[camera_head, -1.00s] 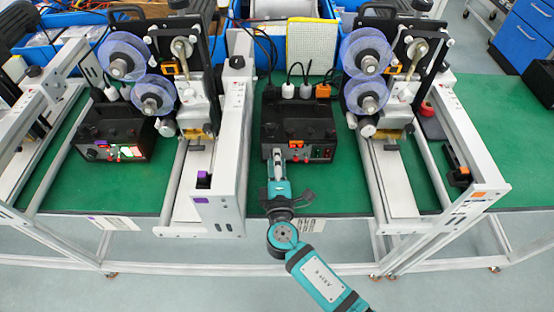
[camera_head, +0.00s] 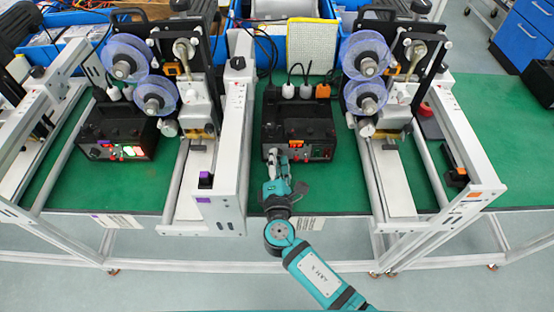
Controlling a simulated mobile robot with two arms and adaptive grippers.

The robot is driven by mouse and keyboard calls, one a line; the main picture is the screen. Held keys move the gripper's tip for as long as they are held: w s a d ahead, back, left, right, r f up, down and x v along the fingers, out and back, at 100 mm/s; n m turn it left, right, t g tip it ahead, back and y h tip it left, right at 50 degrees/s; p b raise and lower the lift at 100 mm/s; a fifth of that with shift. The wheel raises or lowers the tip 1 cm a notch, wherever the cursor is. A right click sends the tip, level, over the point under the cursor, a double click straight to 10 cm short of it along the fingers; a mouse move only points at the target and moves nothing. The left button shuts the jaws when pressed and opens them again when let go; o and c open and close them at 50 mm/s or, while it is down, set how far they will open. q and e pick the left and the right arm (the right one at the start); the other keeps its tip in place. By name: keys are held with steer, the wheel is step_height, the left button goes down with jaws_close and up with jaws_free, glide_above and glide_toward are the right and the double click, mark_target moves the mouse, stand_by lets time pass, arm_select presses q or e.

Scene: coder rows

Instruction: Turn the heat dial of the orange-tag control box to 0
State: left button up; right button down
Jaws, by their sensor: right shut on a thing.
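The black control box (camera_head: 297,115) with a small orange tag (camera_head: 296,142) stands on the green bench mat in the middle. Its front face has red and green lit parts on the right. My right gripper (camera_head: 273,154) reaches up from below to the left part of that front face. It is shut on the heat dial there, which the fingers hide. I cannot read the dial's setting. My left gripper is not in view.
Another black control box (camera_head: 117,130) with lit displays stands at the left. White machine frames with clear blue reels stand to the left and right of the middle box. The green mat (camera_head: 335,190) is bare to the right of my gripper.

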steer(key=shift+f, duration=0.1)
steer(key=c, duration=1)
jaws_free()
steer(key=s, duration=0.8)
steer(key=s+r, duration=0.1)
steer(key=s, duration=0.3)
steer(key=shift+d, duration=0.15)
